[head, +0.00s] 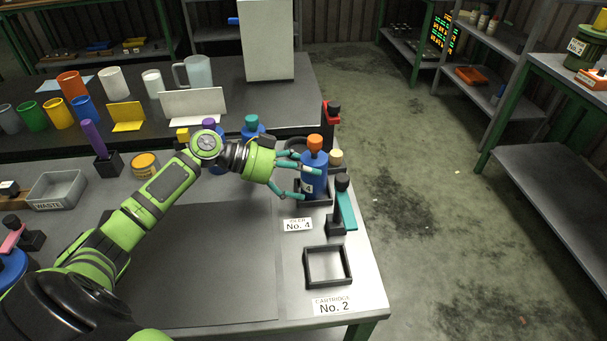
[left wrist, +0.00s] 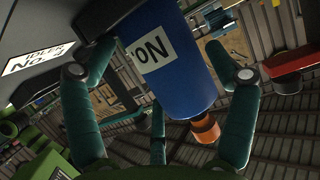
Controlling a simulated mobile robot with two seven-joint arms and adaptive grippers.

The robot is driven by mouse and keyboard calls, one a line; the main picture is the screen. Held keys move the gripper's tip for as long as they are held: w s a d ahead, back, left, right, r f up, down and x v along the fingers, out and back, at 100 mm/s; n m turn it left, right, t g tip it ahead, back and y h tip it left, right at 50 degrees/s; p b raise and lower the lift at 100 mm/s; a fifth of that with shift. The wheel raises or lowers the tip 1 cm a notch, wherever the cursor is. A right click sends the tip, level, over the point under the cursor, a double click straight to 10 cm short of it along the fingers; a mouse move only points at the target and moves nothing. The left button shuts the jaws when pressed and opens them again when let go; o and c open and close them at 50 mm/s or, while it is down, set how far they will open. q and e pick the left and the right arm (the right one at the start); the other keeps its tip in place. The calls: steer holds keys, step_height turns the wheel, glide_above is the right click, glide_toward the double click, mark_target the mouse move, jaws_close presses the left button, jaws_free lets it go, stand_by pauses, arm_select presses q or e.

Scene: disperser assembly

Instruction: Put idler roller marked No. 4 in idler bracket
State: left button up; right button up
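A blue cylinder with an orange knob (head: 314,172), apparently the roller, stands upright in a dark square holder (head: 318,201) at the table's right side. A card (head: 297,225) reading "No. 4" lies in front. In the left wrist view the blue cylinder (left wrist: 175,65) bears a white label starting "No"; its number is hidden. The card (left wrist: 38,58) there reads "IDLER No." and a digit hard to read. My left gripper (head: 302,182) has its teal fingers spread around the cylinder, with gaps between fingers and cylinder in the left wrist view. My right gripper is out of view.
A teal part with a black knob (head: 345,205) stands close to the right. An empty dark square frame (head: 328,267) sits nearer, by a "CARTRIDGE No. 2" card (head: 334,306). A red part with a black knob (head: 331,112) is behind. The dark mat (head: 205,265) is clear.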

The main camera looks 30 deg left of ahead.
arm_select(q)
steer(key=shift+r, duration=0.1)
steer(key=shift+s+a, duration=0.2)
steer(key=shift+a, duration=0.05)
steer(key=b+v, duration=0.2)
steer(key=v, duration=0.9)
steer(key=shift+r, duration=0.25)
steer(key=shift+a, duration=0.1)
stand_by(1.4)
